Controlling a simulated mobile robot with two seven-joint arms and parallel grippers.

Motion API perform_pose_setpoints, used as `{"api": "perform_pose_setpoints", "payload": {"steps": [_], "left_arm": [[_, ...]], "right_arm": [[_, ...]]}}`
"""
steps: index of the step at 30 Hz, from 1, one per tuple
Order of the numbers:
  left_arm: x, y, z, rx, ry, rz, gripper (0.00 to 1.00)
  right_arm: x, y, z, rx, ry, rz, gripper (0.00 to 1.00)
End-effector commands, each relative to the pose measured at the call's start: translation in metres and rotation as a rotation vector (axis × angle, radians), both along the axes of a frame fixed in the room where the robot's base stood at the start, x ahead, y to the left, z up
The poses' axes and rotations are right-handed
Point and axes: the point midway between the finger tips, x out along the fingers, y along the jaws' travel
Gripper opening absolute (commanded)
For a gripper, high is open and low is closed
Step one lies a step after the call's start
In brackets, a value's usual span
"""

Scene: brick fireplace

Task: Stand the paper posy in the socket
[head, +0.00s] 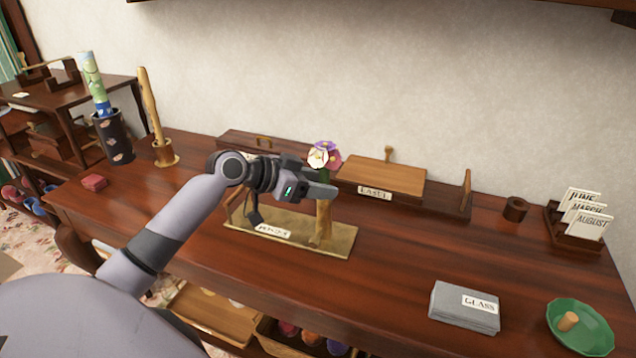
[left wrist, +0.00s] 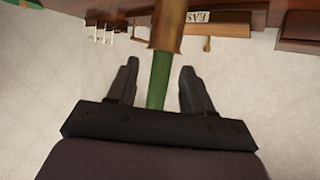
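The paper posy (head: 324,155) has white, pink and purple blossoms on a green stem. It stands roughly upright on the brass-coloured stand, above its tan tubular socket (head: 323,222). In the left wrist view the green stem (left wrist: 159,82) meets the mouth of the socket (left wrist: 168,28) and appears to enter it; its lower end is hidden. My left gripper (head: 318,190) is at the stem just above the socket. It is open, with the stem between its fingers (left wrist: 157,88) and a gap on both sides. My right gripper is not in view.
The stand's brass tray (head: 340,242) carries a label. Behind it are a wooden easel box (head: 385,177) and a low wooden box. A grey glass stack (head: 464,308), a green dish (head: 590,338) and a card holder (head: 575,238) stand right. The table between is clear.

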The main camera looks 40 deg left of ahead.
Motion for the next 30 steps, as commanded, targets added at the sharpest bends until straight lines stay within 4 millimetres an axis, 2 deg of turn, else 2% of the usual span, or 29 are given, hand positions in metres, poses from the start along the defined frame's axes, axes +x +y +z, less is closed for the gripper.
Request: {"api": "perform_pose_setpoints", "payload": {"steps": [10,21,30], "left_arm": [[-0.003,0.002,0.002,0.002,0.000,0.000,0.51],[-0.043,0.024,0.022,0.002,0.001,0.000,0.51],[-0.057,0.031,0.031,0.000,0.001,0.000,0.51]], "right_arm": [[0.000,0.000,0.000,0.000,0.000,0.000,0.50],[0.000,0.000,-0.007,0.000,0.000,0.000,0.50],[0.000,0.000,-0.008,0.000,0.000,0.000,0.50]]}}
